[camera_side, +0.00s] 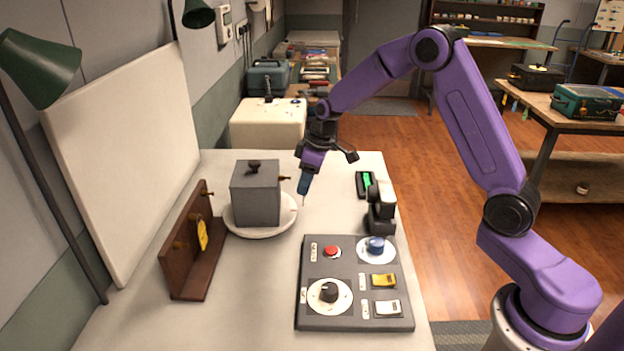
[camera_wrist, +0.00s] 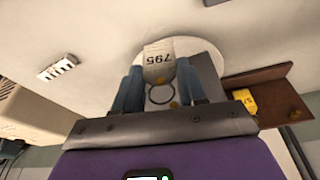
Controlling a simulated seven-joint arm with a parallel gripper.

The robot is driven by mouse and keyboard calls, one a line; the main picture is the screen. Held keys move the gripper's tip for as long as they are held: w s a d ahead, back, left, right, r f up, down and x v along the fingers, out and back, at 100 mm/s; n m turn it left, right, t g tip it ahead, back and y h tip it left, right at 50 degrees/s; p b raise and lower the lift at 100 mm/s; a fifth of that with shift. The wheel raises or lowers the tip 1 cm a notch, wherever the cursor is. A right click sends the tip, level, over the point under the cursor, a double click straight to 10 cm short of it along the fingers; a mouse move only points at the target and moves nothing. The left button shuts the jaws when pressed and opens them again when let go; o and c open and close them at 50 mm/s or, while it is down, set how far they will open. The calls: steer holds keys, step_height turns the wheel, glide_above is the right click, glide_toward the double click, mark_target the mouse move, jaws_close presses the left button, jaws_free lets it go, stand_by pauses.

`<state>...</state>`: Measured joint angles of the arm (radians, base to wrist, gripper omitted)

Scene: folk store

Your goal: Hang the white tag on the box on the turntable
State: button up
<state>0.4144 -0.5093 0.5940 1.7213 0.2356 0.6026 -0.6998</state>
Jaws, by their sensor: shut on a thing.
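My gripper (camera_side: 304,188) points down just right of the grey box (camera_side: 256,195), apart from it in the side view. In the wrist view, my gripper (camera_wrist: 159,88) is shut on the white tag (camera_wrist: 158,62), which reads 795 and has a dark ring near the jaws. The tag is hardly visible in the side view. The box has a dark lid knob and a brass peg (camera_side: 285,178) on its right side. It stands on the round white turntable (camera_side: 236,226). In the wrist view, the box (camera_wrist: 208,76) is partly hidden behind a finger.
A brown wooden rack (camera_side: 190,260) with a yellow tag (camera_side: 202,235) stands left of the turntable. A grey control panel (camera_side: 345,283) with buttons and knobs lies in front. A black device (camera_side: 380,210) stands at the right edge. A white board leans at left.

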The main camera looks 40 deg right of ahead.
steer(key=shift+w+a+f, duration=0.2)
steer(key=shift+w+a, duration=0.9)
steer(key=shift+a, duration=0.25)
steer(key=shift+w+a+f, duration=0.15)
steer(key=shift+w+a, duration=0.15)
steer(key=shift+a, duration=0.05)
steer(key=o, duration=1.1)
